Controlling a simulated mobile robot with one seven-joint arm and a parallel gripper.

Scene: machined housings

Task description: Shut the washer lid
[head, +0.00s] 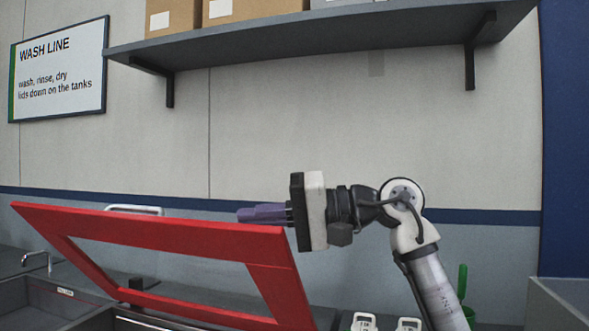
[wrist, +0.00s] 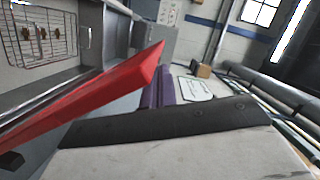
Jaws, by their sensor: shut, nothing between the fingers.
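The washer lid (head: 150,232) is a red frame with an open middle. It stands open, tilted up over the tank at the lower left of the head view, with a pale bar handle (head: 135,210) at its upper edge. In the wrist view the lid (wrist: 95,92) runs from lower left to a corner near my fingers. My gripper (head: 240,215) has purple fingers, shut and empty, pointing left just above the lid's upper right corner. The fingers also show in the wrist view (wrist: 158,90). I cannot tell whether they touch the lid.
A sink with a tap (head: 38,258) is at the far left. A shelf (head: 320,30) with boxes hangs high on the wall. White-topped bottles (head: 363,321) stand below my arm. The wrist view shows a wire basket (wrist: 42,38) at left. The air left of my gripper is clear.

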